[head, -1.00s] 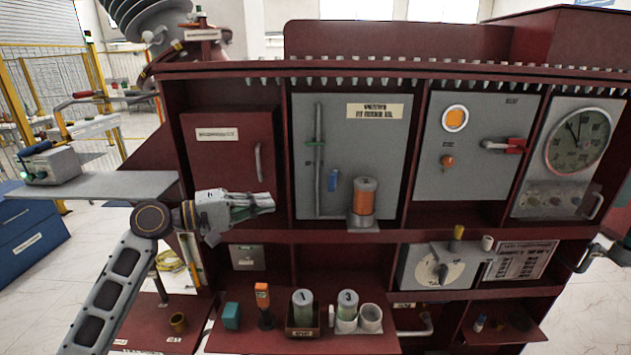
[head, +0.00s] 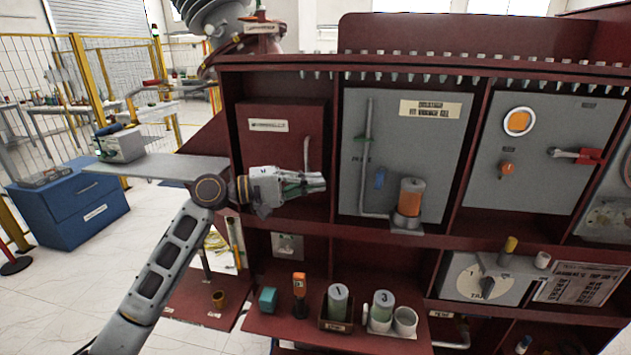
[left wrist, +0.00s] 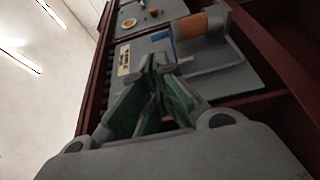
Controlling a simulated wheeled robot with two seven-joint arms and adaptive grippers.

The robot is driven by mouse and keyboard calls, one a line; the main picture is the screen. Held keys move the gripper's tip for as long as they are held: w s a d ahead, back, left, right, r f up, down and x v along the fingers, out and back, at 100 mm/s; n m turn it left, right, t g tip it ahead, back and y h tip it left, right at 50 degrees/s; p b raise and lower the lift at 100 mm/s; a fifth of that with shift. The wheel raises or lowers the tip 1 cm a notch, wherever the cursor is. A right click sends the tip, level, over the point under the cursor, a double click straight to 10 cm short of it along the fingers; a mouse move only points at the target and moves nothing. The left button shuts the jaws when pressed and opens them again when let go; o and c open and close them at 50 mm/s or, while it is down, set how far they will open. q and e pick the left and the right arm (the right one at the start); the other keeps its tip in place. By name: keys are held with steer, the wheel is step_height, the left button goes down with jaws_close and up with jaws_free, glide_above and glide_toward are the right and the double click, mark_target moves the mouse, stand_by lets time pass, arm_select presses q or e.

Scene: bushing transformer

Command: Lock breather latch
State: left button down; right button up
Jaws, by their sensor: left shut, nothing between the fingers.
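The breather appears to be the orange canister (head: 410,198) standing upright on a small grey bracket on the grey middle panel (head: 440,150). A small blue piece (head: 380,178) sits left of it on the panel, beside a vertical pipe; I cannot tell whether it is the latch. My left gripper (head: 322,183) is shut and empty, left of the panel, in front of the red door, touching nothing I can see. In the left wrist view its green-padded fingers (left wrist: 158,65) are together, with the canister (left wrist: 190,26) and blue piece (left wrist: 160,36) beyond. My right gripper is out of view.
A red door with a handle (head: 306,155) is behind my left gripper. A lower shelf holds a teal block (head: 267,300), numbered jars (head: 338,302) and white cups (head: 405,320). A dial box (head: 485,278) and a red-handled lever (head: 585,156) are at the right.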

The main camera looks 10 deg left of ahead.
arm_select(q)
steer(key=p+x, duration=0.2)
steer(key=x, duration=1)
steer(key=shift+d+p, duration=0.2)
steer(key=shift+p, duration=0.1)
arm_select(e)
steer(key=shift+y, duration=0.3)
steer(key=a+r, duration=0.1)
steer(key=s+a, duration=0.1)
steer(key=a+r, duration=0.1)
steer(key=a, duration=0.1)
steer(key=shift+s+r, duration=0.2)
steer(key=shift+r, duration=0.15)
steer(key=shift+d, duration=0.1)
